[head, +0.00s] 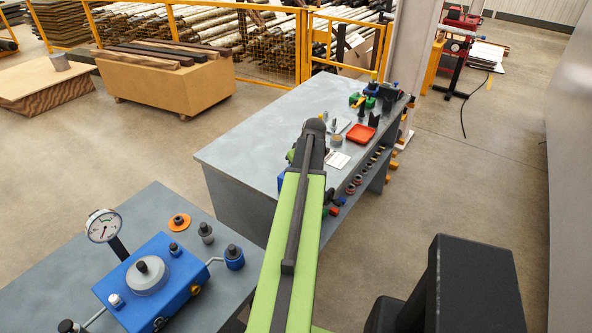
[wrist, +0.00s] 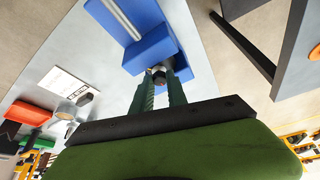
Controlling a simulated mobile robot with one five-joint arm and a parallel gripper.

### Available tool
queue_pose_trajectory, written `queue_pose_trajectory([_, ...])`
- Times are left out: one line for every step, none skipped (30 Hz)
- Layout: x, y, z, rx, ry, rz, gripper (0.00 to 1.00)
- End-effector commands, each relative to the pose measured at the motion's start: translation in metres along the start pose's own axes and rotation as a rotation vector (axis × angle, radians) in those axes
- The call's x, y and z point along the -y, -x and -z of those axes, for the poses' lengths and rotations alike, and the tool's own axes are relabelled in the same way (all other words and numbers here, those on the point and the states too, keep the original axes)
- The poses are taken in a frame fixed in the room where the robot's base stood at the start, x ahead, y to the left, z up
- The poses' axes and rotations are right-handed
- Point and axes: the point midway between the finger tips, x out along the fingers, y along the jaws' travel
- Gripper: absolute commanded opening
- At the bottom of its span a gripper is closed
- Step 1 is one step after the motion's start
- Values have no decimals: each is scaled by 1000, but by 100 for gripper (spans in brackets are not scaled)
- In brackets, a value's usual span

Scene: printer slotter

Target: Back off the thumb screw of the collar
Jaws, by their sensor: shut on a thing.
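In the wrist view my gripper (wrist: 160,88) points at a blue block (wrist: 150,48), which appears to be the collar. Its two dark green fingers are closed on a small dark and grey knob, the thumb screw (wrist: 159,74), at the block's near face. A pale steel rod (wrist: 122,18) lies along a blue part beyond the block. In the head view my arm hides the gripper tips and the screw. Only a bit of blue (head: 282,182) shows beside the arm, at the near edge of the far table.
The grey far table (head: 250,140) holds a red tray (head: 360,134), a white card (head: 338,160) and small tools. A nearer table (head: 60,230) carries a blue device (head: 155,280) with a dial gauge (head: 103,226). Open floor (head: 480,180) lies to the right.

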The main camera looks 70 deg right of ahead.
Motion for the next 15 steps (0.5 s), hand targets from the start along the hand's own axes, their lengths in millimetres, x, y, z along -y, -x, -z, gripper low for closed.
queue_pose_trajectory([0,0,0,2,5,4,0])
queue_pose_trajectory([0,0,0,2,8,5,0])
queue_pose_trajectory([0,0,0,2,11,6,0])
queue_pose_trajectory([0,0,0,2,12,6,0])
queue_pose_trajectory([0,0,0,2,13,7,0])
queue_pose_trajectory([0,0,-1,2,14,7,0])
queue_pose_trajectory([0,0,-1,2,14,7,0])
queue_pose_trajectory([0,0,-1,2,14,7,0])
queue_pose_trajectory([0,0,-1,2,14,7,0])
queue_pose_trajectory([0,0,-1,2,14,7,0])
queue_pose_trajectory([0,0,-1,2,13,7,0])
queue_pose_trajectory([0,0,-1,2,13,7,0])
queue_pose_trajectory([0,0,-1,2,13,7,0])
queue_pose_trajectory([0,0,-1,2,13,7,0])
queue_pose_trajectory([0,0,-1,2,13,7,21])
